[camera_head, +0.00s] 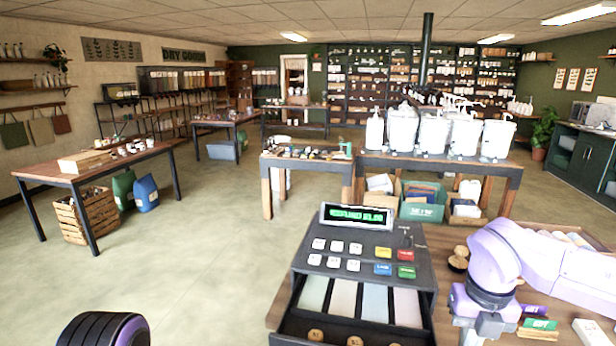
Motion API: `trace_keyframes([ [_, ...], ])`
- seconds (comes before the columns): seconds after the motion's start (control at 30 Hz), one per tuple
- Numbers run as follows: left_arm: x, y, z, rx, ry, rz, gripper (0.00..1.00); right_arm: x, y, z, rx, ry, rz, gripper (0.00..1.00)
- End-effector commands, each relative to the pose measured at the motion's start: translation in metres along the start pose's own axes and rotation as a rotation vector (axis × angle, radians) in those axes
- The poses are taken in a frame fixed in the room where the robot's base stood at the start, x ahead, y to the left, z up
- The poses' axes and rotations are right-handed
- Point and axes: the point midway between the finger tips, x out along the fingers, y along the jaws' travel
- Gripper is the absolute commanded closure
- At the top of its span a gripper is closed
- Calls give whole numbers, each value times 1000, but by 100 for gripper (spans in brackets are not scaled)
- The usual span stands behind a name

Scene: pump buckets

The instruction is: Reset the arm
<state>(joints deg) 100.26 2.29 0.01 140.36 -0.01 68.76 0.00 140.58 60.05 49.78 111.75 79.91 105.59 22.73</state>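My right arm, white and purple, comes in from the right edge and bends down over the wooden counter. Its gripper (486,328) points down just right of the cash register (352,256), at the bottom of the view. Its fingertips are cut off or hidden, so I cannot tell whether it is open or holds anything. Of my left arm, only a black and purple rounded link shows at the bottom left. The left gripper is out of view. Several white pump buckets (433,133) stand in a row on the table behind the register.
Small labelled blocks (538,323) and a wooden stamp-like piece (459,258) lie around the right gripper. A wooden table (92,169) stands at left. The floor between is clear.

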Motion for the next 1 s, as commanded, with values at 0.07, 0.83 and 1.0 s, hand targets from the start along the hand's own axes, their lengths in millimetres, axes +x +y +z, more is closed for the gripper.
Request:
trace_keyframes([
  [0.07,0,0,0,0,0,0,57,15,-1,0,-38,-4,-52,100],
  [0.83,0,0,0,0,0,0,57,273,-41,-76,-1558,44,-786,100],
  [1.0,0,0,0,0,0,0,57,328,-58,-156,-2258,145,-713,100],
])
